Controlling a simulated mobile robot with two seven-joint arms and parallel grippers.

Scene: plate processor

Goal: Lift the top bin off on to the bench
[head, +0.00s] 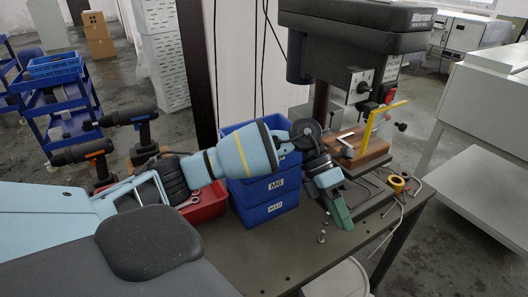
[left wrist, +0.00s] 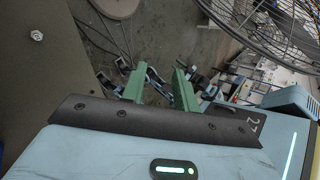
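A stack of blue bins stands on the bench (head: 262,265) in the head view. The top bin (head: 232,130) is partly hidden behind my left arm. Under it are a bin labelled M6 (head: 259,190) and a lowest bin labelled M10 (head: 259,212). My left gripper (head: 341,215) hangs to the right of the stack, apart from it, with green fingers pointing down near the bench's front edge. In the left wrist view its two fingers (left wrist: 160,86) are spread with nothing between them. My right gripper does not show.
A drill press (head: 355,45) with a wooden block (head: 362,150) stands at the back right of the bench. A red bin (head: 208,205) and cordless drills (head: 85,152) are left of the stack.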

